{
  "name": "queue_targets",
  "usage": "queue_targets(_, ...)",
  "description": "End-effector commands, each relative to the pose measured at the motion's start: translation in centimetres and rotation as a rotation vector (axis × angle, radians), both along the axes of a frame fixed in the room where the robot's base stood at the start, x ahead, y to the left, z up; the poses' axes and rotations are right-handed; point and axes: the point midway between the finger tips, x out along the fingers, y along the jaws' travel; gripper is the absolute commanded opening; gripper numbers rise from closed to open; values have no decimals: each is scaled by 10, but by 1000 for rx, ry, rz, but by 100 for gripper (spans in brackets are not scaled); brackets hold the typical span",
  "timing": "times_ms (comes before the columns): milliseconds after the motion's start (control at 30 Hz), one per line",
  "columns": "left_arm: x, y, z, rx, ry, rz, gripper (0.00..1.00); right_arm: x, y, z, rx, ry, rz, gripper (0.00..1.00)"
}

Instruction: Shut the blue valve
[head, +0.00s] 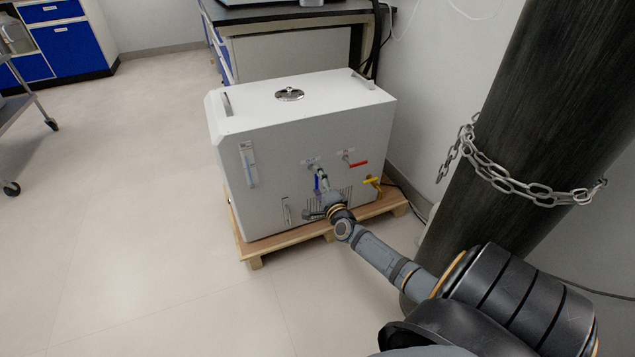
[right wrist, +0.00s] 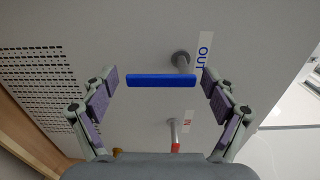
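The blue valve's bar handle (head: 317,184) is on the front of a white box-shaped distiller (head: 275,150). In the right wrist view, the handle (right wrist: 161,80) lies level across the picture, on a grey stem beside the "OUT" label. My right gripper (head: 323,188) is close to the distiller's front and partly covers the blue valve in the head view. In the right wrist view, my right gripper (right wrist: 160,78) is open, one finger off each end of the handle, with gaps on both sides. My left gripper is not in view.
A red valve handle (head: 358,163) and a yellow one (head: 372,182) are right of the blue valve. The distiller stands on a wooden pallet (head: 256,247). A dark cylinder (head: 500,140) with a chain (head: 530,190) stands at right.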

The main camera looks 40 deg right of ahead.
Motion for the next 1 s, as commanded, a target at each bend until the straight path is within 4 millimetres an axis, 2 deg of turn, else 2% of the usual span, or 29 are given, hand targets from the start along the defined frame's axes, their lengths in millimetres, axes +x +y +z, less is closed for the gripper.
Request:
queue_targets(233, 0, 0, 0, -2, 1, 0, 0, 0, 0, 1, -2, 0, 0, 88)
queue_targets(333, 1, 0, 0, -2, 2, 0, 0, -7, 2, 0, -2, 0, 1, 88)
queue_targets(700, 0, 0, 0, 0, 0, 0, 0, -88, 28, -1, -3, 4, 3, 88)
queue_targets(833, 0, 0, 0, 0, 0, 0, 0, -106, 34, 0, -2, 2, 1, 88)
queue_targets(1000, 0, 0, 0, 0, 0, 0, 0, -115, 36, 0, -1, 0, 0, 88)
